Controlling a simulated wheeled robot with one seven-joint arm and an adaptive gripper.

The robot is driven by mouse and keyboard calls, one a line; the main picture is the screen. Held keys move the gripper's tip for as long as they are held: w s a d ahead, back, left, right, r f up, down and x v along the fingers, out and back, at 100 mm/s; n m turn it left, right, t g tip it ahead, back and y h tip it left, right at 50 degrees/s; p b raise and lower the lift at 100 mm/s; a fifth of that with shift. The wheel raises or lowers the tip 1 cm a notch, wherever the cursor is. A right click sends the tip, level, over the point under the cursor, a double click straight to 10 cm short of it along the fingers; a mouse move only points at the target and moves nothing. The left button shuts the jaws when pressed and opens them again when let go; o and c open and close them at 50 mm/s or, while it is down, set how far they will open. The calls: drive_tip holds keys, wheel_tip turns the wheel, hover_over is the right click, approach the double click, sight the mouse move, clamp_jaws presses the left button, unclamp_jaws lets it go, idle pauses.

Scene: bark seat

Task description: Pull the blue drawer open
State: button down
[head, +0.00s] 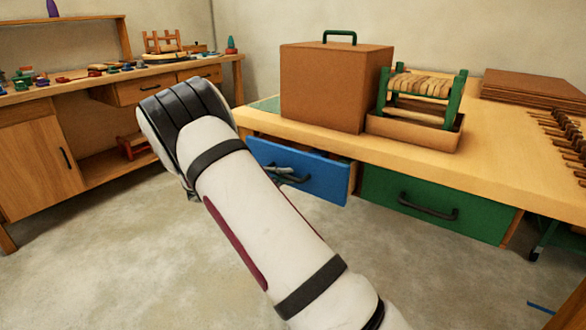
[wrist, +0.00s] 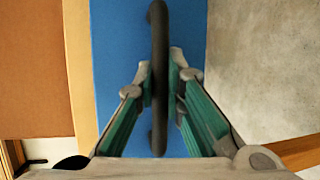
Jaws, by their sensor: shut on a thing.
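The blue drawer (head: 318,172) is in the workbench, left of the green drawer, in the head view. Its front stands out from the bench, with its wooden side and a narrow strip of the inside showing, so it is partly open. In the wrist view the blue front (wrist: 115,60) fills the middle, with its dark bar handle (wrist: 158,22) running up the picture. My gripper (wrist: 163,75) is shut on the handle, one finger on each side. In the head view my arm hides the drawer's left part, and only a bit of my gripper (head: 290,178) shows at the handle.
The green drawer (head: 430,205) is shut. On the bench (head: 490,165) stand a brown box (head: 325,88) with a green handle and a small green-framed stool (head: 425,85) in a tray. The concrete floor (head: 400,270) before the drawers is clear. Another bench (head: 35,160) stands at left.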

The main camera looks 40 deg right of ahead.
drive_tip(key=s+a+p, duration=0.1)
drive_tip(key=s+a, duration=0.2)
drive_tip(key=a, duration=0.6)
drive_tip(key=s+a+p, duration=0.1)
drive_tip(key=s+a, duration=0.2)
drive_tip(key=a, duration=0.6)
drive_tip(key=shift+s, duration=0.3)
drive_tip(key=c, duration=1.7)
unclamp_jaws()
drive_tip(key=shift+o, duration=0.2)
drive_tip(key=shift+a, duration=0.15)
drive_tip(key=a+r, duration=0.2)
drive_tip(key=a, duration=0.9)
drive_tip(key=shift+w+a, duration=0.3)
